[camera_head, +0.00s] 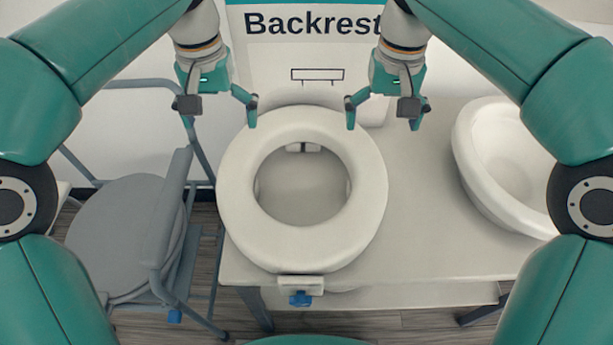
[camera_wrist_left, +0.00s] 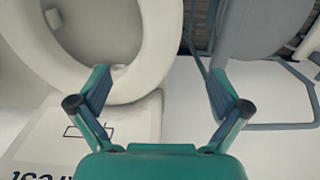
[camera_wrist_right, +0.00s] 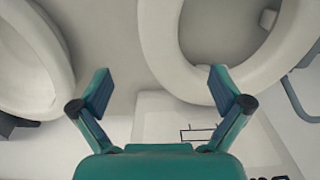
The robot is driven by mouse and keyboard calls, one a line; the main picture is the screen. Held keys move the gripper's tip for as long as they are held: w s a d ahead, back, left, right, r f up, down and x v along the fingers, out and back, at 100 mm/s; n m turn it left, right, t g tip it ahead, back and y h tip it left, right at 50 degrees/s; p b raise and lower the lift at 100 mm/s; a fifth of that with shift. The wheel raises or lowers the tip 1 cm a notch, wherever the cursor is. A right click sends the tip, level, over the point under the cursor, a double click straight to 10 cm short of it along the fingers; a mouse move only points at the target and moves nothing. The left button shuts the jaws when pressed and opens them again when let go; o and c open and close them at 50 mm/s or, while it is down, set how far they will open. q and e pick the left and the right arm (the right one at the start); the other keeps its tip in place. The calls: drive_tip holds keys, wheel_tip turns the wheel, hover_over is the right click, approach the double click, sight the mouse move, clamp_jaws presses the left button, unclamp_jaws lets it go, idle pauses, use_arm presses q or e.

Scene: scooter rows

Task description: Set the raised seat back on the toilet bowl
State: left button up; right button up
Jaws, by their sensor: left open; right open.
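The raised seat (camera_head: 240,215) is a thick white ring lying on the table, with a bracket and blue knob (camera_head: 300,299) at its near edge. The toilet bowl (camera_head: 480,185) is white and stands to its right, partly hidden by my right arm. My left gripper (camera_head: 219,115) is open and empty near the seat's far left rim. My right gripper (camera_head: 383,115) is open and empty near its far right rim. In each wrist view, one finger appears beside or over the seat rim, seen in the left (camera_wrist_left: 150,60) and right (camera_wrist_right: 165,50). Contact cannot be told.
The pale table (camera_head: 430,235) has bare room between seat and bowl. A grey commode-type chair (camera_head: 125,235) with a metal frame stands on the floor at the left. A white panel marked "Backrest" (camera_head: 305,50) stands behind the seat.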

sight(235, 170)
use_arm(q)
wheel_tip(235, 170, down, 17)
drive_tip(key=shift+r, duration=0.15)
use_arm(e)
wheel_tip(235, 170, down, 17)
drive_tip(key=shift+r, duration=0.1)
use_arm(q)
drive_tip(key=c, duration=1.7)
use_arm(e)
drive_tip(key=c, duration=1.7)
use_arm(q)
drive_tip(key=shift+r, duration=0.1)
use_arm(e)
drive_tip(key=shift+r, duration=0.1)
